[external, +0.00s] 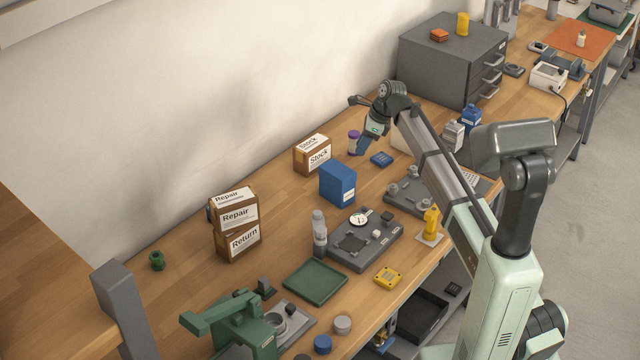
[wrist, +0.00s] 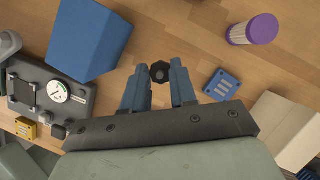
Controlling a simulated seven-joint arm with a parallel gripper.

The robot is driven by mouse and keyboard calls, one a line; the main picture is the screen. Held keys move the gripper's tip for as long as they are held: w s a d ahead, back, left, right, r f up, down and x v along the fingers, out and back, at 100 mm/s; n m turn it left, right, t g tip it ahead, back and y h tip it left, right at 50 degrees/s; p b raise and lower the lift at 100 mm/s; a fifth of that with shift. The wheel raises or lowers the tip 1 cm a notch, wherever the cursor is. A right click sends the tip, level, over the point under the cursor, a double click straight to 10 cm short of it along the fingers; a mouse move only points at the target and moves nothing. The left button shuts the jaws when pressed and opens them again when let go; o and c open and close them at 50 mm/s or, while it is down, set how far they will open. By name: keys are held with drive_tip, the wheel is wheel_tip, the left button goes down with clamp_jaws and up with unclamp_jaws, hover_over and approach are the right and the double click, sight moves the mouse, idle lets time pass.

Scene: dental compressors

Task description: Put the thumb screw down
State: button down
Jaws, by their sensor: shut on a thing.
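The thumb screw (wrist: 160,72) is a small black knob with a lobed edge, seen in the wrist view between the tips of my blue fingers. My gripper (wrist: 162,76) is shut on it. In the external view my gripper (external: 362,148) hangs fingers down over the back part of the workbench, near the purple-capped jar (external: 353,136). The thumb screw cannot be made out there. The wrist view shows bare wood around the knob; how high it is above the bench is hard to tell.
A blue box (external: 338,184) and a Stock box (external: 313,155) stand left of my gripper. A small blue block (external: 381,159) lies close by on the right, also in the wrist view (wrist: 221,84). A grey fixture with a gauge (external: 361,217) lies nearer the front. Bare wood lies between.

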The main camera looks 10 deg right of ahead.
sight(361, 180)
wheel_tip(361, 180, down, 10)
drive_tip(key=shift+r, duration=0.1)
idle(0.4)
drive_tip(key=shift+f, duration=0.2)
drive_tip(key=c, duration=0.9)
unclamp_jaws()
drive_tip(key=shift+r, duration=0.15)
drive_tip(key=v, duration=1.2)
